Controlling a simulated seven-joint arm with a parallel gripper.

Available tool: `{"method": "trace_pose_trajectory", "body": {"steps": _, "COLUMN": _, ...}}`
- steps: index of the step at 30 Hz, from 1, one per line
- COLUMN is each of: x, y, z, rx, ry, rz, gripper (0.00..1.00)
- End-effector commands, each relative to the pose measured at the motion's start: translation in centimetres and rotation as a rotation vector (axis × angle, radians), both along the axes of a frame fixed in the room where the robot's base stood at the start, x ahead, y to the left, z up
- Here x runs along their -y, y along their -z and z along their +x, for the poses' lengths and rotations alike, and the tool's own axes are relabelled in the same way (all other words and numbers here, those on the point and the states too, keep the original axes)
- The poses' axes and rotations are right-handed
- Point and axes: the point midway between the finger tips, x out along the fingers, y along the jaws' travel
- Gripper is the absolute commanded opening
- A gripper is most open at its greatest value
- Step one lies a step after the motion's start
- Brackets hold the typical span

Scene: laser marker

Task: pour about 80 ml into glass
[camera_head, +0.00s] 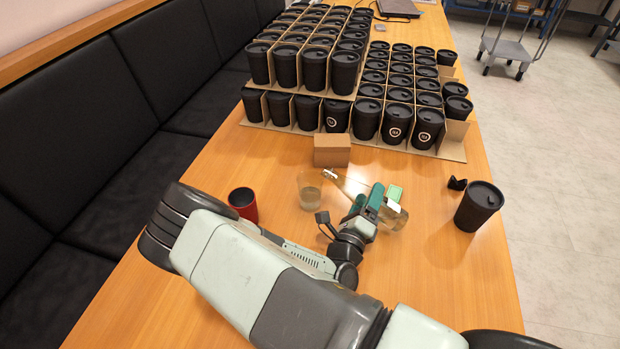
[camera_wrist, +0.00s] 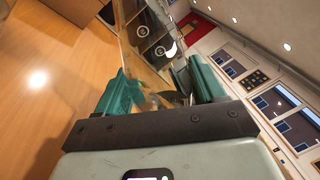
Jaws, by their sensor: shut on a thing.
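A clear glass (camera_head: 310,191) stands on the wooden table with some pale liquid in its lower part. My gripper (camera_head: 378,200) is to the right of the glass, shut on a clear bottle (camera_head: 350,187). The bottle is tilted far over, its neck to the upper left and its mouth above the glass's rim; its base is at lower right. I cannot tell whether liquid is flowing. In the wrist view the green fingers of my gripper (camera_wrist: 163,92) stand either side of the see-through bottle (camera_wrist: 140,45), which is partly hidden by them.
A red cup (camera_head: 243,204) with a dark inside stands left of the glass. A small cardboard box (camera_head: 331,150) is behind the glass. A lidded black cup (camera_head: 479,207) and a small black object (camera_head: 457,184) are at right. Cardboard trays (camera_head: 453,151) of black cups fill the back.

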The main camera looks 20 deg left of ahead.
Motion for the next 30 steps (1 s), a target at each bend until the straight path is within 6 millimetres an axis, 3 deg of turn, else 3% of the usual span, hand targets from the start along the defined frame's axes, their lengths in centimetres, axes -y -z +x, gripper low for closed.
{"method": "trace_pose_trajectory", "body": {"steps": 17, "x": -0.4, "y": -0.5, "z": 0.1, "rx": 0.01, "ry": 0.0, "rz": 0.057, "gripper": 0.15}}
{"method": "trace_pose_trajectory", "body": {"steps": 26, "x": -3.1, "y": -2.7, "z": 0.5, "rx": 0.056, "ry": 0.0, "rz": 0.43, "gripper": 0.15}}
{"method": "trace_pose_trajectory", "body": {"steps": 30, "x": -3.3, "y": -3.2, "z": 0.5, "rx": 0.079, "ry": -0.001, "rz": 0.623, "gripper": 0.15}}
